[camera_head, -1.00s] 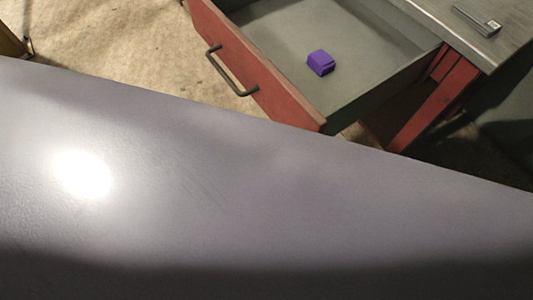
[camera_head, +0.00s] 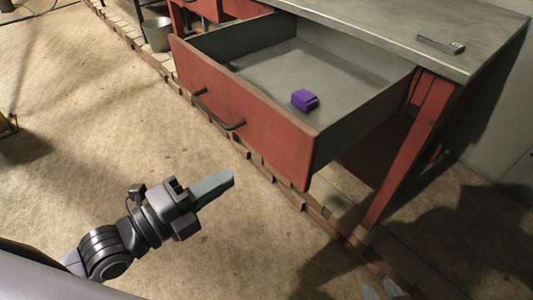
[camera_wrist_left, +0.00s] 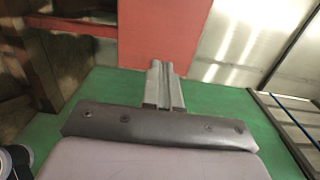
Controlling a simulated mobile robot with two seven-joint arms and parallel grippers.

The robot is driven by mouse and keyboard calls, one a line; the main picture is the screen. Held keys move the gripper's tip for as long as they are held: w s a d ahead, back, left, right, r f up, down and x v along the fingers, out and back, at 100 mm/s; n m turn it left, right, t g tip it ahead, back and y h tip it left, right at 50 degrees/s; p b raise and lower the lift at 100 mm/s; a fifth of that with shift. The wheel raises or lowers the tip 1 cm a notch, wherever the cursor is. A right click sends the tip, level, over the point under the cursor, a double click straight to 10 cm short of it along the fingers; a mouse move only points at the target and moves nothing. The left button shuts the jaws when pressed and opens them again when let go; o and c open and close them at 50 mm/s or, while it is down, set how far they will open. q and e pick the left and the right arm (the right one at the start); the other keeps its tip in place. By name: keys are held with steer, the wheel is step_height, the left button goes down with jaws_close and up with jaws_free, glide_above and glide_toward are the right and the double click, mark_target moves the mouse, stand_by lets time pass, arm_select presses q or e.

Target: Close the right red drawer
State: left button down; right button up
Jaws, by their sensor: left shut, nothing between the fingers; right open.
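The right red drawer (camera_head: 245,118) is pulled open from the workbench, with a dark bar handle (camera_head: 217,110) on its front. A small purple block (camera_head: 305,100) lies inside it. My left gripper (camera_head: 228,177) is shut and empty, in front of and below the drawer front, apart from it in the head view. In the left wrist view its closed fingers (camera_wrist_left: 162,72) point at a red panel (camera_wrist_left: 165,35), probably the drawer front; whether they touch it cannot be told. My right gripper (camera_head: 382,289) shows only as fingertips at the bottom edge, open and empty.
The grey bench top (camera_head: 385,25) carries a small dark flat object (camera_head: 440,44). A red bench leg (camera_head: 400,160) stands right of the drawer. A metal bucket (camera_head: 157,33) stands at the back left. The floor before the drawer is clear.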

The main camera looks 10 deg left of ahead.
mark_target(280, 145)
arm_select(q)
steer(key=x, duration=1)
steer(key=shift+w+d+b, duration=0.25)
steer(key=shift+d+b, duration=0.05)
steer(key=shift+b, duration=0.1)
arm_select(e)
steer(key=shift+a, duration=0.35)
